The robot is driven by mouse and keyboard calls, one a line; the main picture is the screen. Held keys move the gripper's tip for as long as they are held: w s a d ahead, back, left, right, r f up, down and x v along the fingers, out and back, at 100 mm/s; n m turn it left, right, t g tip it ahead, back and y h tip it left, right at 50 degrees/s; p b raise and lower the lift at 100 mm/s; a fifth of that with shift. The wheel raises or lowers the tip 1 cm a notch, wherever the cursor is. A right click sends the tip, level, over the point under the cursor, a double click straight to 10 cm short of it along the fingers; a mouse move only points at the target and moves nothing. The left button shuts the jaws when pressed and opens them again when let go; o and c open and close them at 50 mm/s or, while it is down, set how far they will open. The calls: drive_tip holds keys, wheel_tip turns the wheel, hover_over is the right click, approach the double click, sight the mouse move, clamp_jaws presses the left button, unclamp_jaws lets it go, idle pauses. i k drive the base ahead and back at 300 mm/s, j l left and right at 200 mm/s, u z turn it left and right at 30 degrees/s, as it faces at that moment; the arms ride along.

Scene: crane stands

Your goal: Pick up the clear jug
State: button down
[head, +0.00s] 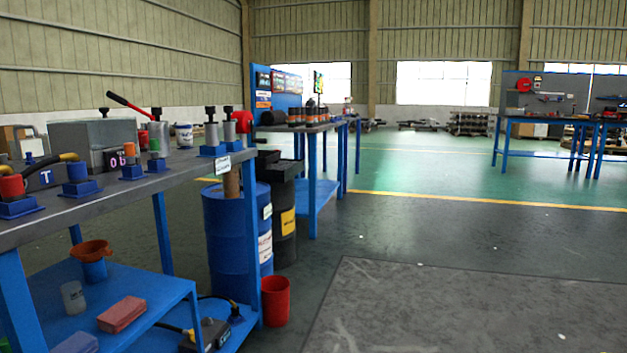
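A small clear, greyish see-through container (73,298), which looks like the clear jug, stands upright on the blue lower shelf (150,290) of the near workbench at the left. No handle or spout can be made out on it at this size. A blue can with an orange-brown funnel-like top (92,252) stands just behind it, and a reddish brick-like block (122,314) lies in front and to the right. My gripper is not in view.
The workbench top (130,185) overhangs the shelf, with blue legs (162,232) at its edges. A red bin (276,300) and blue drum (238,235) stand on the floor at the right end. The dark floor mat (470,305) to the right is clear.

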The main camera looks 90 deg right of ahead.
sight(229, 182)
drive_tip(key=z, duration=2.45)
